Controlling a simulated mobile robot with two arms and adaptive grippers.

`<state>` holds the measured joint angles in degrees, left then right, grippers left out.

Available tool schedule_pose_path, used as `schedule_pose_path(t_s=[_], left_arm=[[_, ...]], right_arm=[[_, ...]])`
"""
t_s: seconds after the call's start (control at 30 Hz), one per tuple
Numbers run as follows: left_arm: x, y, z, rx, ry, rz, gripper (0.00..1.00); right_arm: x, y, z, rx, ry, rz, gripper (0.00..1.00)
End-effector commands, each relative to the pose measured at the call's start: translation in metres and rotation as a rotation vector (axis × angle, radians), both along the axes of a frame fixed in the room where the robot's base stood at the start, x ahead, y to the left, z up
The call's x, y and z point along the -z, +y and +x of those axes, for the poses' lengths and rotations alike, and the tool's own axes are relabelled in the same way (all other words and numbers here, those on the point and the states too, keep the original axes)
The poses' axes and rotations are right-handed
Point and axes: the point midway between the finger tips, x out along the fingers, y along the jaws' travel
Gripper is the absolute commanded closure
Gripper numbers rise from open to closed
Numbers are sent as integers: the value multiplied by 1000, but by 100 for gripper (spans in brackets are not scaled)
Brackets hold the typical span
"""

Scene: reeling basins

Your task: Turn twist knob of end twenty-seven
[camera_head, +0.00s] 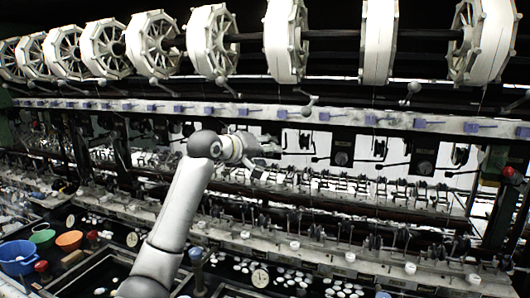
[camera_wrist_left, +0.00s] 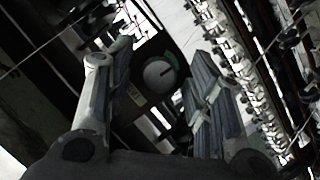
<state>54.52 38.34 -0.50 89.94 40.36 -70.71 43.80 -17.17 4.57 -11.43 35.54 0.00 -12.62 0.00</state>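A round grey knob (camera_wrist_left: 160,75) with a darker line across it shows in the left wrist view. It sits on a dark box, with a small green mark at its upper right edge. My left gripper (camera_wrist_left: 158,83) has its two fingers spread apart, one on each side of the knob in the picture. I see no finger touching it, and the depth between them is hard to judge. In the head view, my left gripper (camera_head: 268,157) is at the machine's front, below the row of blue tabs. The knob cannot be made out there, and its end number is not readable. My right gripper is not in view.
Large white reels (camera_head: 288,40) line the top above a long rail (camera_head: 350,118). A row of small metal guides (camera_head: 340,183) runs below my gripper. Basins with white cocoons (camera_head: 225,268) lie in front. Blue, green and orange bowls (camera_head: 69,240) stand at lower left.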

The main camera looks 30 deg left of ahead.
Motion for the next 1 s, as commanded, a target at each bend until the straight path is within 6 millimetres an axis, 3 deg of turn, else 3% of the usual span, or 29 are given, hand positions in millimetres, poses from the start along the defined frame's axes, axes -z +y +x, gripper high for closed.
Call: schedule_pose_path(t_s=[0.37, 0.57, 0.8, 1.0], left_arm=[[-3, 1, -5, 0, -4, -1, 50], [-11, 2, -35, -1, -4, 2, 50], [-25, 4, -83, -1, -4, 2, 50], [-32, 4, -108, 0, -1, 0, 50]], right_arm=[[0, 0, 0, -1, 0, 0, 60], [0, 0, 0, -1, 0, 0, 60], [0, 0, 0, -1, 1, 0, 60], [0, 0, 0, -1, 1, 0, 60]])
